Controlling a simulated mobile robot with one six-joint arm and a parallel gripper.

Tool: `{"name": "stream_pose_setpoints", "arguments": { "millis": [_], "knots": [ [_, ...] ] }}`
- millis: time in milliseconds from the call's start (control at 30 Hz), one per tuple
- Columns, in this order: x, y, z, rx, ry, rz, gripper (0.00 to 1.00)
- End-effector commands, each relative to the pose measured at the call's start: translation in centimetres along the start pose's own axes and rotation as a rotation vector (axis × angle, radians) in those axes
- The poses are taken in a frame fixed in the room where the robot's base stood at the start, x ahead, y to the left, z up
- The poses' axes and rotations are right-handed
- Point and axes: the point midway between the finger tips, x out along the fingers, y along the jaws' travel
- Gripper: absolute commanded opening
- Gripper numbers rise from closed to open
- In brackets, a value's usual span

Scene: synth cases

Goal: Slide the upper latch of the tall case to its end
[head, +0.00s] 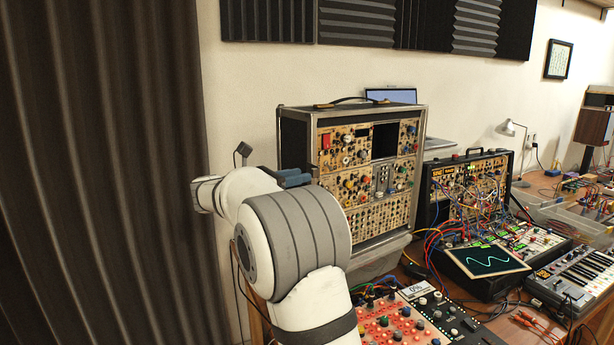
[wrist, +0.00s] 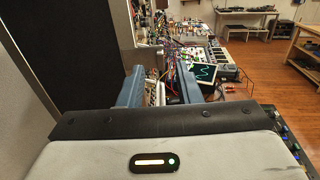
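The tall case (head: 313,112) stands upright on the bench in the head view, with a metal-edged frame, a dark left side and a front full of knobs. I cannot make out its upper latch in either view. A dark panel (wrist: 88,50), probably the case's side, is left of the fingers. Contact with the case cannot be told.
A smaller patch-cabled case (head: 470,185) stands right of the tall case. A dark curtain (head: 100,170) hangs at the left.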

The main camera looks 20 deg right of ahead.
Motion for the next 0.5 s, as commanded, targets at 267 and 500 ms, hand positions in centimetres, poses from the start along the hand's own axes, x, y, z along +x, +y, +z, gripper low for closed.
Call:
{"name": "stream_pose_setpoints", "arguments": {
  "millis": [267, 500],
  "knots": [
    [3.0, 0.0, 0.0, 0.001, 0.0, -0.001, 0.31],
    [3.3, 0.0, 0.0, 0.001, 0.001, 0.0, 0.31]
  ]
}}
